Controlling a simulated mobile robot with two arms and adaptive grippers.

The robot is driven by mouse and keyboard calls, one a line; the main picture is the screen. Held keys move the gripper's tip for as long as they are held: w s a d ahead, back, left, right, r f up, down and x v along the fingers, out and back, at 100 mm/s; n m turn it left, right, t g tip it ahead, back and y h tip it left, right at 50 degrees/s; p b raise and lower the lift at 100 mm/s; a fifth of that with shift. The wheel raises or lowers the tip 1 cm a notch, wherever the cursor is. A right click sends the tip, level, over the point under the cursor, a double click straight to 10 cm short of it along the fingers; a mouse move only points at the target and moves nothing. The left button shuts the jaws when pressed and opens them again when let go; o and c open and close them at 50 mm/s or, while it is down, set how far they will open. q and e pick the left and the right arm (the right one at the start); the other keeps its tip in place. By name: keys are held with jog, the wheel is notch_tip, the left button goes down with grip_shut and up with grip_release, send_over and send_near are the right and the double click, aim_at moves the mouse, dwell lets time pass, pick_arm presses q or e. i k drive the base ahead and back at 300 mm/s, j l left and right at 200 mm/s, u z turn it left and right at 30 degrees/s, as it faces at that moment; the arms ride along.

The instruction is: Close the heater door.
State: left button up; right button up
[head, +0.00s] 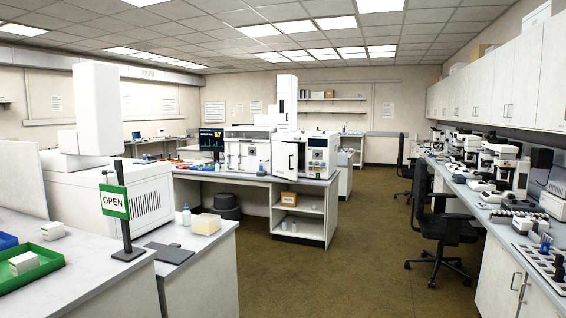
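A white oven-like unit (320,143) stands on the right part of the central bench and looks like the heater. Its front has a control panel on the right and a white door (286,158) on the left. A dark edge shows beside the door. From this distance I cannot tell how far the door stands open. Neither of my grippers is in view.
A white cabinet-like instrument (247,152) and a monitor (211,141) stand left of the unit on the central bench (259,179). Brown floor (370,240) is open ahead. Office chairs (443,228) stand by the right-hand counter. An OPEN sign (114,202) is at near left.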

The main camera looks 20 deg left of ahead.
aim_at(284, 154)
jog(key=i+j+u, duration=0.15)
jog(key=i, duration=0.3)
jog(key=i+j+u, duration=0.15)
jog(key=i, duration=0.3)
jog(key=i+z, duration=0.15)
jog(key=i, duration=1)
jog(key=i+j+z, duration=0.15)
jog(key=i, duration=1)
jog(key=i+l+u, duration=0.1)
jog(key=i+u, duration=0.25)
jog(key=i, duration=1.35)
jog(key=i+j+z, duration=0.65)
jog(key=j, duration=0.25)
jog(key=i+j+z, duration=0.2)
jog(key=j, duration=0.15)
jog(key=i+j+z, duration=0.25)
jog(key=k+j, duration=0.1)
